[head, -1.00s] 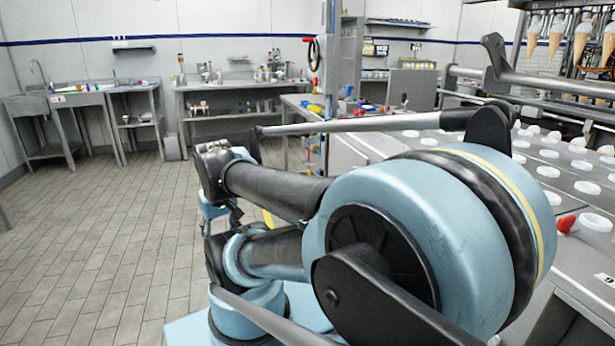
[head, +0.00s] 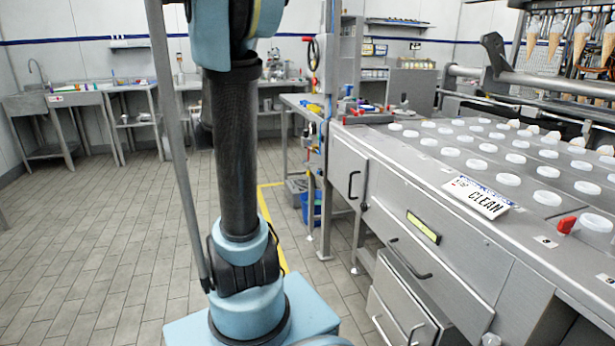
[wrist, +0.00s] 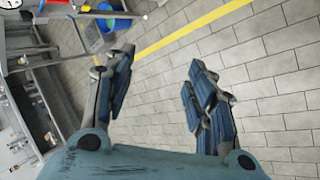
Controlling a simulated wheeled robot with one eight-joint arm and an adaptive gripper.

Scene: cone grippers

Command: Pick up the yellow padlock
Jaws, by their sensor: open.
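I cannot make out a yellow padlock in either view. Small yellow, blue and red items lie on the side table (head: 306,100) behind the machine, too small to identify. My gripper (wrist: 160,72) is open and empty in the wrist view, its two blue-padded fingers spread apart above the tiled floor. In the head view my arm stands tall at the left of centre, and its gripper is out of the picture.
The steel machine (head: 470,255) with rows of white cups fills the right side, a CLEAN sign (head: 477,197) on its top. A blue bucket (wrist: 115,20) stands on the floor beside a yellow floor line (wrist: 190,27). The left floor is open.

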